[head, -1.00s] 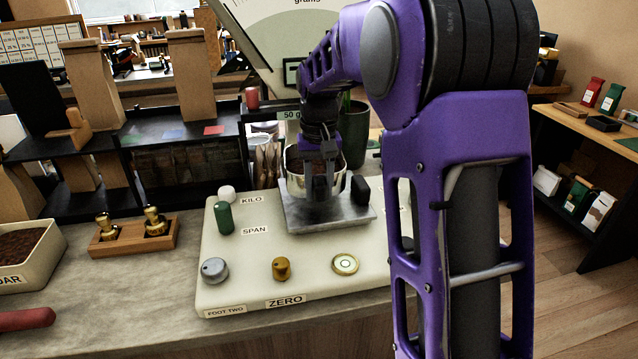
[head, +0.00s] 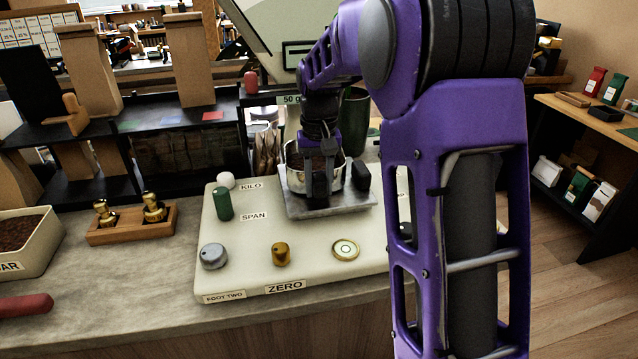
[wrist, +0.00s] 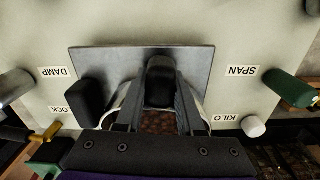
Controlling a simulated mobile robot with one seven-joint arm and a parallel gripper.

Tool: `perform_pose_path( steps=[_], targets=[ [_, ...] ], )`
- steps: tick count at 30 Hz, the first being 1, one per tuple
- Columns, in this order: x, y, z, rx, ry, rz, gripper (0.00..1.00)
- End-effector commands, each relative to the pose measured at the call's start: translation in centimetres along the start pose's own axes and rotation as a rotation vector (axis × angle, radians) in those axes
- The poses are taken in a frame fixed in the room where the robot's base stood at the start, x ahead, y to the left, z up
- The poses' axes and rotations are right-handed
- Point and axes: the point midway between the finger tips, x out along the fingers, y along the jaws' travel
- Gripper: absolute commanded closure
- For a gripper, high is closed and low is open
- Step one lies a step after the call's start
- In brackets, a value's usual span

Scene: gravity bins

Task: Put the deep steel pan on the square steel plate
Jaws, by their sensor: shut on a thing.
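The deep steel pan (head: 294,177) holds dark brown contents and stands upright over the rear part of the square steel plate (head: 350,202) in the head view. I cannot tell whether its base touches the plate. In the wrist view the plate (wrist: 205,62) lies beyond my fingers, and the pan's rim (wrist: 122,103) shows beside them. My gripper (head: 319,200) is at the pan's near side, shut on its black handle (wrist: 160,83). The fingers and gripper body hide much of the pan.
A black block (head: 361,176) stands at the plate's right, close to the pan. The pale scale base (head: 230,262) carries a green cylinder (head: 222,204), a white knob (head: 226,180), a grey knob (head: 213,256) and a brass knob (head: 281,253). A bean bin (head: 35,255) stands left.

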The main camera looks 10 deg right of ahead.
Motion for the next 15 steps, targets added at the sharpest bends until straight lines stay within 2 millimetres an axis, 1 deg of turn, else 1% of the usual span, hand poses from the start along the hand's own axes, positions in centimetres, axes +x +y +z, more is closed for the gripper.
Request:
perform_pose_path(
  steps=[11, 12, 14, 15],
  targets=[
    [0.62, 0.0, 0.0, 0.0, 0.0, 0.0, 1.0],
    [0.63, 0.0, -0.01, 0.0, 0.0, 0.0, 0.61],
    [0.59, 0.0, -0.01, 0.0, 0.0, 0.0, 0.51],
    [0.59, 0.0, -0.01, 0.0, 0.0, 0.0, 0.43]
  ],
)
